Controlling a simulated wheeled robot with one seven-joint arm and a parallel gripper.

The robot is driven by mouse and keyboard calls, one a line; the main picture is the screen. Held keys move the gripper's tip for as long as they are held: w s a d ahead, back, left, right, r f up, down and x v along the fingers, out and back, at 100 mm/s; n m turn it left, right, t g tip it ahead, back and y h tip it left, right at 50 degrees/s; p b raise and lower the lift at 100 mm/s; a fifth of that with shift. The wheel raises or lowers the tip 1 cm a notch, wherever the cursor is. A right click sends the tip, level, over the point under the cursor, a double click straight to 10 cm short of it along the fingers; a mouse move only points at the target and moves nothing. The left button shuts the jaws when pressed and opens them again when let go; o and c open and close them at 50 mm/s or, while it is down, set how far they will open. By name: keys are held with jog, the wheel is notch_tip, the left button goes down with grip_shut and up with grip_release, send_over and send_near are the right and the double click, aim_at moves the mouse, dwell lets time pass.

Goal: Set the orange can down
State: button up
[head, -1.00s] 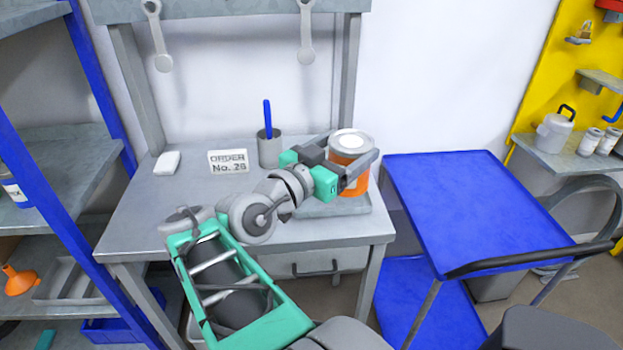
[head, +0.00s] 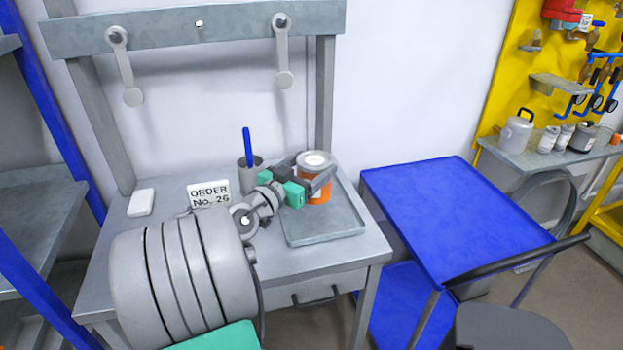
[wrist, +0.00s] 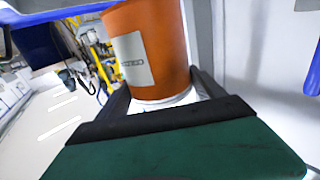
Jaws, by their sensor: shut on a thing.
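The orange can (head: 318,190) has a pale lid and rim and stands upright between the jaws of my gripper (head: 318,176). My gripper is shut on it, at the back part of the grey tray (head: 325,228) on the workbench. In the wrist view the can (wrist: 160,45) fills the space between the dark fingers, with a white label on its side. Whether the can's base touches the tray cannot be told.
On the grey bench (head: 225,272) stand a cup (head: 247,178) with a blue pen, an order card (head: 208,194) and a white block (head: 141,202). The front of the tray is bare. A blue cart (head: 455,215) stands to the right, its top empty.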

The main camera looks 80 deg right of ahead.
jog(key=shift+w+d+f, duration=0.15)
jog(key=shift+d+f, duration=0.8)
jog(key=shift+f, duration=1.55)
jog(key=shift+w+f+b, duration=0.1)
jog(key=shift+f+b, duration=0.1)
jog(key=shift+b, duration=0.1)
jog(key=o, duration=2)
jog(key=shift+o, duration=0.2)
